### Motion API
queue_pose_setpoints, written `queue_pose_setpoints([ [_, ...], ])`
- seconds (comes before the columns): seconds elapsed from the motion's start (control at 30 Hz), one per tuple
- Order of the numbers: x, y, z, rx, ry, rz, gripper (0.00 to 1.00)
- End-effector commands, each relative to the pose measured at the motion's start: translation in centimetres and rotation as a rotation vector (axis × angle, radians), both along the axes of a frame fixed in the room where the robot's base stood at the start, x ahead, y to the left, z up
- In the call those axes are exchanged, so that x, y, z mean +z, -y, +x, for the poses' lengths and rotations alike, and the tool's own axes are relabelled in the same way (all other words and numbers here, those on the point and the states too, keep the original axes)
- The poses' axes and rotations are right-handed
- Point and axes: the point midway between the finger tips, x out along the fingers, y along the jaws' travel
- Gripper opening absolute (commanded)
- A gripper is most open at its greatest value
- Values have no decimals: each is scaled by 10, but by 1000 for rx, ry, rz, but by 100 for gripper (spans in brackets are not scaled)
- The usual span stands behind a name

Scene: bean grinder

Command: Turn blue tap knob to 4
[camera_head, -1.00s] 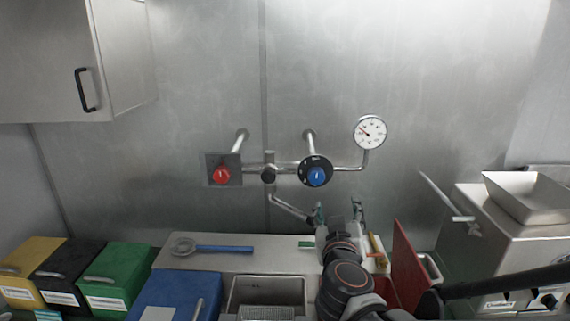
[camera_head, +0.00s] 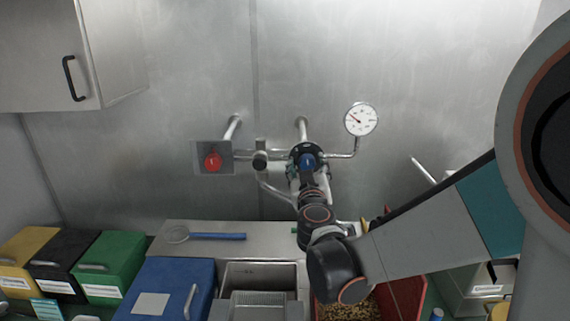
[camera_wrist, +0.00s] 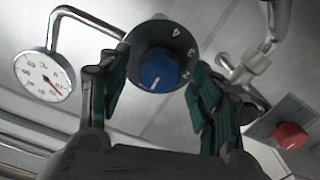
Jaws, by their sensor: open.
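The blue tap knob (camera_head: 308,161) sits on a black round dial on the wall pipe, partly hidden by my gripper in the head view. In the wrist view the blue knob (camera_wrist: 159,72) shows whole, with a white pointer line toward its lower left. White numbers 2, 3 and 4 show on the dial (camera_wrist: 180,40), with the 4 near the top right. My gripper (camera_wrist: 155,95) is open, with one green-padded finger on each side of the dial. I cannot tell whether the fingers touch it.
A red knob (camera_head: 212,161) on a square plate is to the left, joined by pipes and a spout. A round gauge (camera_head: 361,119) stands at the upper right. Below are a sink (camera_head: 258,272), a blue-lidded bin (camera_head: 165,290), and a red container of beans (camera_head: 352,309).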

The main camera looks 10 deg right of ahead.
Motion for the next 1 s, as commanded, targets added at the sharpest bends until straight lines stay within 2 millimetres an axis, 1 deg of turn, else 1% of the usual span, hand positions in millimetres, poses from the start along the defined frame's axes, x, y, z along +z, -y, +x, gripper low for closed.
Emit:
queue_pose_setpoints([
  [0.03, -1, 2, 7, -1, 0, 0, 59],
  [0.1, 0, 3, 14, -1, 0, 0, 59],
  [0.2, 0, 4, 21, 0, 0, 0, 59],
  [0.33, 0, 5, 25, 0, 0, 0, 59],
  [0.57, 0, 5, 25, 0, 0, 0, 59],
  [0.6, 0, 5, 25, 0, 0, 0, 50],
  [0.67, 0, 5, 25, 0, 0, 0, 36],
  [0.7, 0, 5, 24, 0, 0, 0, 27],
  [0.77, 0, 5, 24, 0, 0, 0, 14],
  [1.0, 0, 5, 24, 0, -1, -6, 14],
])
